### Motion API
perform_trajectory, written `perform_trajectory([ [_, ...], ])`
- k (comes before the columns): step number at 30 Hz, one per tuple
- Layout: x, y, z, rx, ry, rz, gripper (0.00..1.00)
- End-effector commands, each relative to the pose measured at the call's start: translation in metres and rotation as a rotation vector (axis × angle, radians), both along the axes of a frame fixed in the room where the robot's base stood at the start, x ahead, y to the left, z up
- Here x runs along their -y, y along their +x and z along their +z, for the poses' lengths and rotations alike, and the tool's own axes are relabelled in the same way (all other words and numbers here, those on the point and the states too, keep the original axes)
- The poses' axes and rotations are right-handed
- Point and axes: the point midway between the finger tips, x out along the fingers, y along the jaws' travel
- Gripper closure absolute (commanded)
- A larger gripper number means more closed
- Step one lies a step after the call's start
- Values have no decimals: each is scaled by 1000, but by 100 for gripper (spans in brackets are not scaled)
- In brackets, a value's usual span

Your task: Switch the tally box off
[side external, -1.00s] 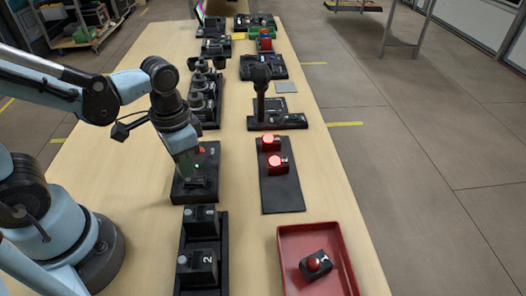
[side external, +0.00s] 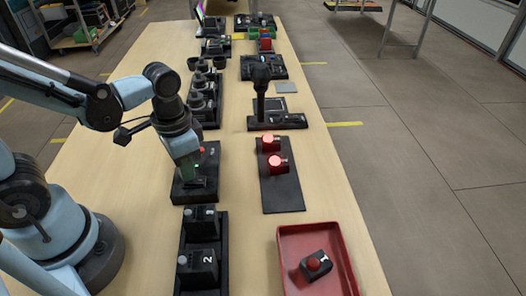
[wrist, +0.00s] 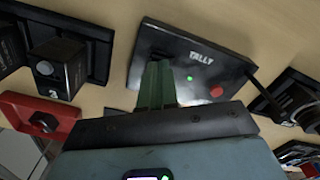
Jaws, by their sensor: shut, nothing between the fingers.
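The tally box (wrist: 182,45) is a black box on a dark base, lettered TALLY, with a lit green lamp (wrist: 190,77) and a red round knob (wrist: 216,92). In the side external view the tally box (side external: 210,178) stands in the left row on the table, partly behind my gripper. My gripper (wrist: 155,75) is shut and empty, its greenish fingers pointing down at the box's top face beside the lamp. The fingers hide part of that face, and I cannot tell whether they touch it. It also shows in the side external view (side external: 188,165).
A black tray (side external: 222,270) with grey-knobbed boxes stands nearer. To the right are a black plate (side external: 283,192) with two lit red lamps and a red tray (side external: 340,236) holding a red-buttoned box. More equipment lines the table's far part.

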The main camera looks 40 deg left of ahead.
Motion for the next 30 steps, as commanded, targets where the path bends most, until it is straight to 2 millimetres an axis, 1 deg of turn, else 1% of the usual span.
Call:
perform_trajectory([
  [16,0,0,-8,0,0,0,100],
  [19,0,0,-7,0,0,0,100],
  [23,0,0,0,0,0,0,100],
  [30,0,-1,18,0,0,0,100],
])
